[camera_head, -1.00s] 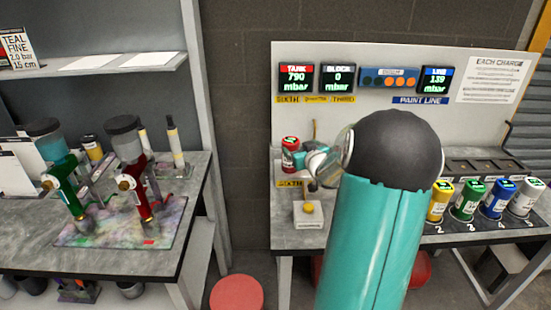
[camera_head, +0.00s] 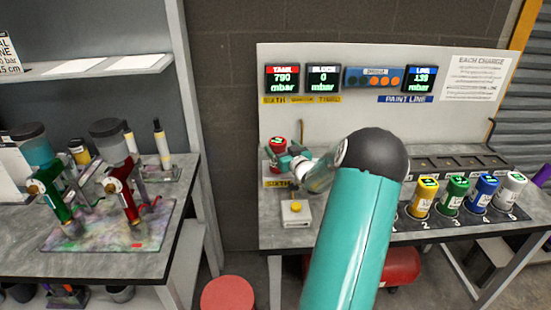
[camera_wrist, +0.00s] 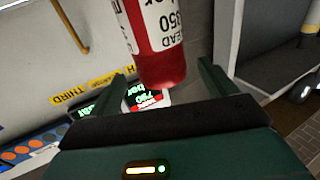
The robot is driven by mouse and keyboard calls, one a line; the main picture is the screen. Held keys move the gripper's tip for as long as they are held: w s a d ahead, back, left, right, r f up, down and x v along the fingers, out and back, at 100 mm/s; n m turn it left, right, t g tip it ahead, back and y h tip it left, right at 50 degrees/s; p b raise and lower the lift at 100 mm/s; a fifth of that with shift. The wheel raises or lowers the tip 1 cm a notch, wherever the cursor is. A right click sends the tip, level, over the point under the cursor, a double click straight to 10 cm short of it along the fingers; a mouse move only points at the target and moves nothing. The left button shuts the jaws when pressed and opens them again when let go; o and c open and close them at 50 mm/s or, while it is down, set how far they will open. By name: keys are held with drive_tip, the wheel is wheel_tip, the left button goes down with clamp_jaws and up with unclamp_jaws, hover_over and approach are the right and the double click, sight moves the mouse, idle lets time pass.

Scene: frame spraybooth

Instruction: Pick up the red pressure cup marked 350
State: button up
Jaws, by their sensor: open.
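The red pressure cup (camera_head: 278,148) stands at the left end of the right-hand bench, in front of the panel. In the wrist view the red cup (camera_wrist: 158,55) shows large, with a white label carrying "350" on its side. In the wrist view the two dark green fingers of my gripper (camera_wrist: 166,78) lie to either side of the cup's near end. No contact can be made out.
A small box with a yellow button (camera_head: 296,208) sits in front of the cup. Yellow (camera_head: 425,197), green (camera_head: 453,196), blue (camera_head: 483,194) and silver (camera_head: 511,191) cups stand to the right. The panel (camera_head: 350,125) rises close behind. A red stool (camera_head: 227,294) is on the floor.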

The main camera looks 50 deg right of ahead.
drive_tip(key=shift+x, duration=1.85)
drive_tip(key=shift+w+a+f, duration=0.1)
drive_tip(key=shift+f, duration=0.05)
drive_tip(key=shift+c, duration=0.2)
clamp_jaws()
